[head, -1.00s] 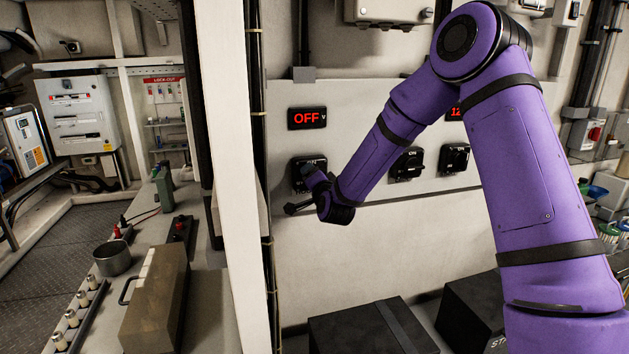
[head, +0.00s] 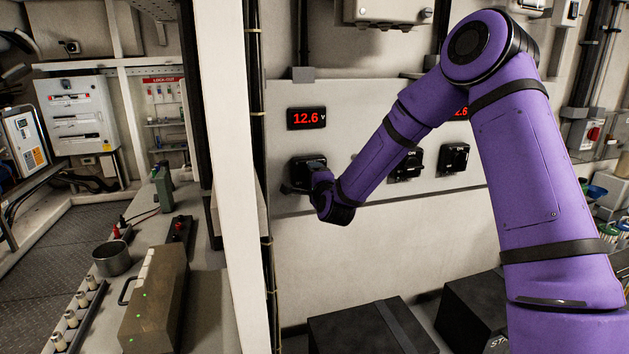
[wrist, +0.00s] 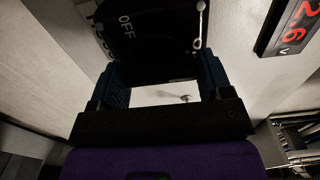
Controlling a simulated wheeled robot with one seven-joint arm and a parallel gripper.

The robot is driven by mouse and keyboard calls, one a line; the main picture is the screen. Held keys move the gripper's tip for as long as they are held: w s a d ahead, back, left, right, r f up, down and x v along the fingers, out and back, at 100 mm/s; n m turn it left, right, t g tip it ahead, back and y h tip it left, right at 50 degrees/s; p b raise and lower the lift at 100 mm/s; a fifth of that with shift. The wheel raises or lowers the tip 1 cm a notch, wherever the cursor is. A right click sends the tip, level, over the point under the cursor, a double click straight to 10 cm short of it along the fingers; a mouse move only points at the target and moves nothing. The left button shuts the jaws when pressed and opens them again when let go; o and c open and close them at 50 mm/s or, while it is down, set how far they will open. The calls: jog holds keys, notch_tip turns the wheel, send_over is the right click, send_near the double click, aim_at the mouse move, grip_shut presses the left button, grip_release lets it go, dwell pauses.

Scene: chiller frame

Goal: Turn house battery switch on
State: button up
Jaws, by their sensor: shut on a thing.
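The black house battery switch (head: 300,170) is on the white panel at the left, under a red display (head: 306,118) that reads 12.6 V. My gripper (head: 306,184) is at the switch, largely hidden behind my wrist in the head view. In the wrist view, the switch's black body (wrist: 150,40) shows with the letters OFF and a white mark. My two blue-padded fingers (wrist: 163,85) stand on either side of the black knob, shut on it. The knob's exact angle is hard to tell.
Two more black rotary switches (head: 406,165) (head: 453,160) sit to the right on the same panel (head: 290,235). A white post (head: 232,150) stands close to the left of the switch. Black boxes (head: 365,330) are below.

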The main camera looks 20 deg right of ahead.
dwell(0.4)
jog(key=o, duration=0.9)
jog(key=s, duration=1.1)
jog(key=shift+w, duration=0.1)
